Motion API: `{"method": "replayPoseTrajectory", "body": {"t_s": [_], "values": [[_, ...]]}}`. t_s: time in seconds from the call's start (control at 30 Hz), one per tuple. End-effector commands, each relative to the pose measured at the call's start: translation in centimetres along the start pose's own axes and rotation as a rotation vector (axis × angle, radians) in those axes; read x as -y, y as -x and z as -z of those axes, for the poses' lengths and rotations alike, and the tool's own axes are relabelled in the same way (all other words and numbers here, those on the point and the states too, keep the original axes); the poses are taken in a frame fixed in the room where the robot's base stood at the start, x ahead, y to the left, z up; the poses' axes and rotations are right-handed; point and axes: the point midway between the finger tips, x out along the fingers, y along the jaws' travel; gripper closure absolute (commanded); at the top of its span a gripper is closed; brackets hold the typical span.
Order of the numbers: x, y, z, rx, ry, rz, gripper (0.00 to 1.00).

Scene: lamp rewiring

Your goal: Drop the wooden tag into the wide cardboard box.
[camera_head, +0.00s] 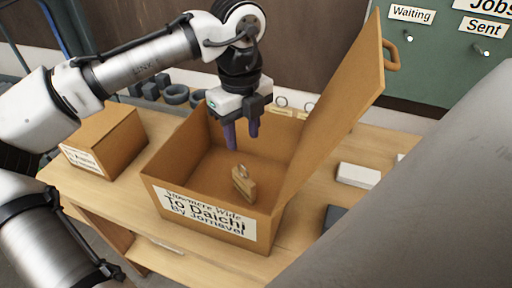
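The wide cardboard box (160,192) stands open on the table, with its lid raised at the right and a label reading "To Daichi" on its front. The wooden tag (243,184) is inside the box, tilted, near the front wall. Whether it rests on the floor or is still falling I cannot tell. My gripper (241,138) is above the box opening, pointing down, with its two purple fingers apart and nothing between them. The tag is below the fingers and apart from them.
A smaller closed cardboard box (104,140) stands at the left on the wooden table (335,205). Dark rings (176,94) and dark blocks lie behind it. A white block (358,176) lies right of the lid. A green cabinet (440,60) stands at the back right.

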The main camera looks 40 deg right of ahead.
Motion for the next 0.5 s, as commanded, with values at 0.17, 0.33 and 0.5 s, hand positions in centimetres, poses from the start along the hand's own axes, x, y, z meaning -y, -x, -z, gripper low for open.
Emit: {"method": "replayPoseTrajectory", "body": {"t_s": [0.17, 0.33, 0.5], "values": [[0.0, 0.1, 0.0, 0.0, 0.0, 0.0, 0.61], [0.1, 1.6, 0.0, 0.001, -0.001, 0.002, 0.61], [0.1, 5.2, 0.0, 0.0, -0.001, 0.004, 0.61]]}}
